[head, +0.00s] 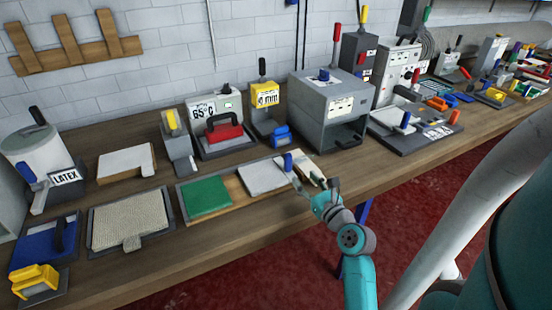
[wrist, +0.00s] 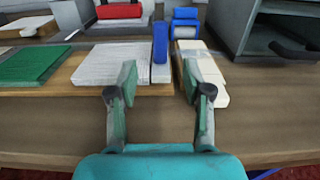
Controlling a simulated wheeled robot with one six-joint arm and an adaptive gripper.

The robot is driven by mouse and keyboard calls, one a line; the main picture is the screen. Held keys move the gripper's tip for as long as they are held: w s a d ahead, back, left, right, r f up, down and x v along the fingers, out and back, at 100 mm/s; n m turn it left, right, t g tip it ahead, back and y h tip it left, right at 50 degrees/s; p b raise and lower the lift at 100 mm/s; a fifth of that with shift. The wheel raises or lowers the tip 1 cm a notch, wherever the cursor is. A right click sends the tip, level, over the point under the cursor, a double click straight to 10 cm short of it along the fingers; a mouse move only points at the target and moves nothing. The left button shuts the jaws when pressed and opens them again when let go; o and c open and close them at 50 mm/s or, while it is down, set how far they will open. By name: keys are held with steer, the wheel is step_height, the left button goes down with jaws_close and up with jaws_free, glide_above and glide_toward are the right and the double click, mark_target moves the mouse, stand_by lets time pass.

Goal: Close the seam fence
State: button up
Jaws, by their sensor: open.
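A long tray (head: 229,207) lies near the table's front edge, holding a green pad (head: 208,197) and a pale grey slab (head: 262,178). A blue upright handle (head: 288,161) stands at the slab's right end; I take this to be the seam fence's handle. In the wrist view the blue handle (wrist: 160,42) stands between the slab (wrist: 118,63) and a cream block (wrist: 205,72). My gripper (head: 309,184) is open and empty. In the wrist view its fingers (wrist: 159,80) are spread to either side of the handle's line, apparently short of it. Contact cannot be told.
A grey press box (head: 333,108) stands behind and right of the gripper. A blue-handled block (head: 281,135) and a red-handled iron (head: 224,129) sit behind the tray. Bare wood (wrist: 60,115) lies along the front edge.

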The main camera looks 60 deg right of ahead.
mark_target(290, 161)
steer(key=shift+w+d+r, duration=0.2)
steer(key=shift+w+d, duration=0.15)
steer(key=shift+w, duration=0.1)
steer(key=x, duration=1)
steer(key=shift+w, duration=0.1)
steer(key=shift+c, duration=0.3)
jaws_close()
